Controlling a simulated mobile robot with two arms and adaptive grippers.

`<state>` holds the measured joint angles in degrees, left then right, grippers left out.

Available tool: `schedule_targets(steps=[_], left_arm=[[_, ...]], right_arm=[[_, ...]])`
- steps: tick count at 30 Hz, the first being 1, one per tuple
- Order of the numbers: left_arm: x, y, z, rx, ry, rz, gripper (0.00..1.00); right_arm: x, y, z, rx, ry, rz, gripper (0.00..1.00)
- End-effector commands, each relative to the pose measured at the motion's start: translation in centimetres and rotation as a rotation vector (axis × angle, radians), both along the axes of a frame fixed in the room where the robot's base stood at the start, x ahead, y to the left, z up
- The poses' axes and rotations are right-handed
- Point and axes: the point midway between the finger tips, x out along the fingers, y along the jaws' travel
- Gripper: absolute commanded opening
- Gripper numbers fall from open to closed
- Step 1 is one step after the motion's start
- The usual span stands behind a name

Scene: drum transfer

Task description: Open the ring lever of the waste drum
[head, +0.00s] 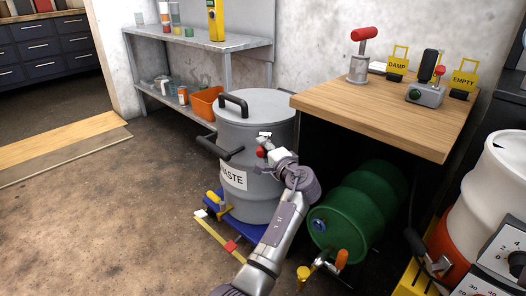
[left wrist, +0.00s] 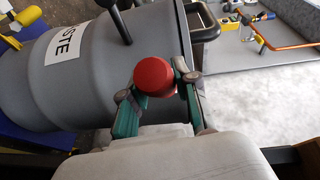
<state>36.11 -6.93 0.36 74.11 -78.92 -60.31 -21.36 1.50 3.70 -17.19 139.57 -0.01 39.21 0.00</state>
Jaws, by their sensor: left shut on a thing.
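The grey waste drum (head: 258,121), lettered WASTE, stands upright on a blue base (head: 246,224) with its grey lid on. A black handle is on the lid and another juts from its left side. The ring lever's red knob (head: 261,153) is at the drum's front right, below the rim. My left gripper (head: 266,147) reaches it from the lower right. In the left wrist view the red knob (left wrist: 153,77) sits between the green-padded fingers of the left gripper (left wrist: 156,88), which is shut on it. The lever's shaft is mostly hidden. My right gripper is not in view.
A wooden bench (head: 390,95) with a red-handled device stands at the right. A green drum (head: 350,205) with an orange tap lies under it. A metal shelf (head: 215,42) and an orange bin (head: 206,103) are behind. The floor at left is mostly clear.

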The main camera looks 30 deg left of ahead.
Motion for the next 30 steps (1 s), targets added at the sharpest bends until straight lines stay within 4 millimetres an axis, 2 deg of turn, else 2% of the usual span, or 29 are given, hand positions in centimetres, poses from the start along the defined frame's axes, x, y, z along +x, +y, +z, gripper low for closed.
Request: schedule_targets(steps=[8,9,13,14,23,26,30], left_arm=[[0.1,-0.1,0.1,-0.002,-0.001,-0.003,0.00],[0.1,-0.1,0.1,-0.002,-0.001,-0.003,0.32],[0.1,-0.1,0.1,-0.001,-0.001,-0.003,0.53],[0.1,-0.1,0.0,-0.001,0.000,-0.002,0.56],[0.0,-0.1,0.0,-0.001,-0.001,-0.001,0.56],[-0.5,-0.9,0.0,-0.001,0.000,-0.002,0.56],[-1.8,-2.8,0.1,-0.004,-0.001,-0.004,0.56]], right_arm=[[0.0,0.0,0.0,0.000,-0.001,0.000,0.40],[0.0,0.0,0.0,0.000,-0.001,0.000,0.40],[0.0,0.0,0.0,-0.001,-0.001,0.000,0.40],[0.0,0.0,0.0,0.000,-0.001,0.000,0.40],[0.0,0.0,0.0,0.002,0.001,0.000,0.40],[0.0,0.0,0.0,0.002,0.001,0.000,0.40],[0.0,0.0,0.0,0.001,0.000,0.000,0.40]])
